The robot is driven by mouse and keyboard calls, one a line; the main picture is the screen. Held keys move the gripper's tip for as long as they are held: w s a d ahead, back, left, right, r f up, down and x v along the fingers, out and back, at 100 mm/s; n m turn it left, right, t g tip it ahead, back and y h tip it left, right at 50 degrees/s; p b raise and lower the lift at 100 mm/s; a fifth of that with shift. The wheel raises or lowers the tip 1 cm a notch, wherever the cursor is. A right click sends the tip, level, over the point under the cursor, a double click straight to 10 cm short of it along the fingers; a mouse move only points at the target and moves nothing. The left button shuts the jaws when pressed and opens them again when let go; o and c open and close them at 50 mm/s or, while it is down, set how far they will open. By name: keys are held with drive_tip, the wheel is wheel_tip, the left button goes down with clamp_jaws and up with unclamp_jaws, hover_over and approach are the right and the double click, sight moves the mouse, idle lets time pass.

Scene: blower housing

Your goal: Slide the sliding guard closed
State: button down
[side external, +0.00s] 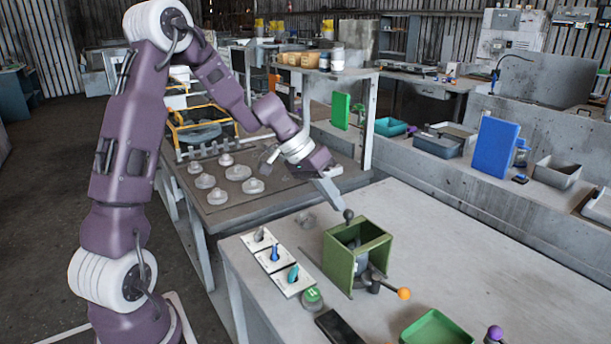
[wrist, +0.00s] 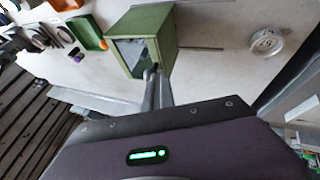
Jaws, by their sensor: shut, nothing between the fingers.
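The blower housing is an open-topped green box (side external: 345,270) on the grey bench; it also shows in the wrist view (wrist: 143,21). A grey part sits inside it. A dark ball knob (side external: 348,214) stands at the box's rear top edge, and a dark tip shows at the opening in the wrist view (wrist: 154,67). I cannot tell for sure which piece is the sliding guard. A thin dark rail (wrist: 203,49) runs out from the box's side. My gripper (side external: 340,203) is shut and empty, its fingers (wrist: 158,80) pointing down close to the knob; contact is unclear.
A lever with an orange ball (side external: 404,293) sticks out at the box's front right. Several switches (side external: 274,257) and a green button (side external: 312,296) lie left. A green tray (side external: 433,328) and purple knob (side external: 495,333) are in front. The bench to the right is clear.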

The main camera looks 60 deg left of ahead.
drive_tip(key=s+a+r, duration=0.5)
drive_tip(key=a+r, duration=0.2)
drive_tip(key=r, duration=0.2)
drive_tip(key=s+d+r+m+g+y, duration=0.1)
drive_tip(key=s+d+r+y, duration=0.15)
drive_tip(key=s+d, duration=0.95)
drive_tip(key=s+d+y, duration=0.1)
drive_tip(key=s+d, duration=0.2)
drive_tip(key=s, duration=0.2)
drive_tip(key=s+d+f+t+y, duration=0.1)
drive_tip(key=s+d, duration=0.2)
drive_tip(key=s, duration=0.3)
drive_tip(key=shift+f, duration=0.3)
drive_tip(key=c, duration=2.2)
unclamp_jaws()
